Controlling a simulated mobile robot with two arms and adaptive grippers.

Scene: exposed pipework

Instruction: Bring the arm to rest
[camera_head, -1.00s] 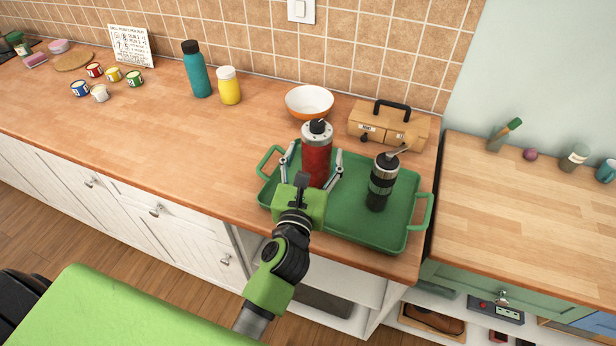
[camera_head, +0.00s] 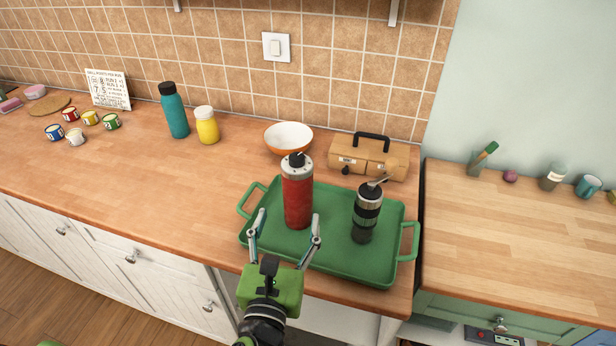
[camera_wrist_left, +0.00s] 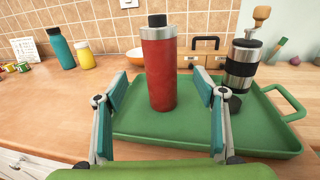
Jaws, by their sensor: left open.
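My left gripper (camera_head: 284,228) is open and empty at the front edge of the green tray (camera_head: 335,260). Its fingers stand apart on the near side of the red flask (camera_head: 298,200), with a gap to it. In the left wrist view the red flask (camera_wrist_left: 160,75) stands upright on the tray, seen between the two open fingers (camera_wrist_left: 160,105). A black and silver hand grinder (camera_head: 366,213) stands upright on the tray, right of the flask. My right gripper does not show.
A white and orange bowl (camera_head: 289,138) and a wooden box with a black handle (camera_head: 367,157) stand behind the tray. A teal bottle (camera_head: 174,112), a yellow jar (camera_head: 207,126) and several small cups stand farther left. The wooden counter left of the tray (camera_head: 170,190) is clear.

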